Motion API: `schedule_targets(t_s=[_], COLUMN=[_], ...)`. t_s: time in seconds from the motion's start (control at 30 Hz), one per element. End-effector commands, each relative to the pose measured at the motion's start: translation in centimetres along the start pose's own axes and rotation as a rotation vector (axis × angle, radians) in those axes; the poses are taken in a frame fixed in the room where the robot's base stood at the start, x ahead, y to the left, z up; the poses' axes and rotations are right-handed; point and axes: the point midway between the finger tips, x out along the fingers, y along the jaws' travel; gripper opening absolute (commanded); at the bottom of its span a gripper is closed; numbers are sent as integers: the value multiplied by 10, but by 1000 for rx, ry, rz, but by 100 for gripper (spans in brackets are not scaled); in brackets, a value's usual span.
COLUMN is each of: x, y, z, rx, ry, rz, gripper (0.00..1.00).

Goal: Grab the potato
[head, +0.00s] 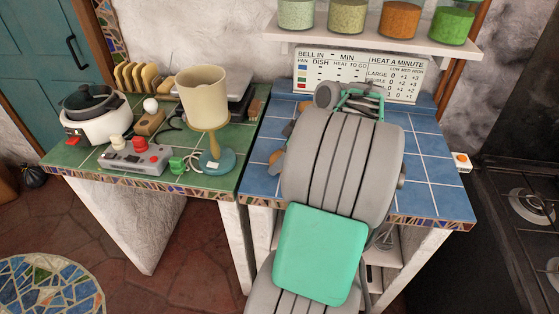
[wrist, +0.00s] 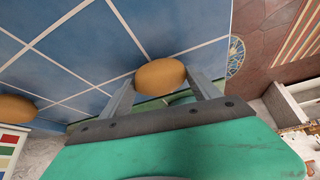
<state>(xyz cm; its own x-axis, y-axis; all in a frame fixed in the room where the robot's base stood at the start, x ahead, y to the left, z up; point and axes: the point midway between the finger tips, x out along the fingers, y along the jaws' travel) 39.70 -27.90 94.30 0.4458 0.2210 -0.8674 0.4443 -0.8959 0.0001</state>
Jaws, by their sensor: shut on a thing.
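A brown potato (wrist: 160,75) sits between the two grey fingers of my gripper (wrist: 161,92) in the wrist view. The fingers are shut on it, one on each side. Blue tiles show behind it; I cannot tell whether it still touches the counter. In the head view my arm covers the held potato, and my gripper (head: 358,98) is mostly hidden near the back of the blue-tiled counter (head: 425,165). A second brown, rounded thing (wrist: 16,108) lies at the left edge of the wrist view, apart from my fingers.
A brown item (head: 276,157) lies left of my arm. The instruction card (head: 400,78) stands at the back, under a shelf (head: 375,42) of jars. A lamp (head: 208,110) and a white cooker (head: 95,120) stand on the green counter. The blue counter's right side is clear.

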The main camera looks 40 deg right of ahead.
Motion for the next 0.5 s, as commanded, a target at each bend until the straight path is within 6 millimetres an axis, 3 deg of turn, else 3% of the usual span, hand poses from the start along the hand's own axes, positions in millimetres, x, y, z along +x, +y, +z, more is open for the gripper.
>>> schedule_targets(t_s=[0.1, 0.5], x=[0, -12], y=[0, 1], z=[0, -7], rx=[0, -1], ry=[0, 0], rz=[1, 3], gripper=[25, 25])
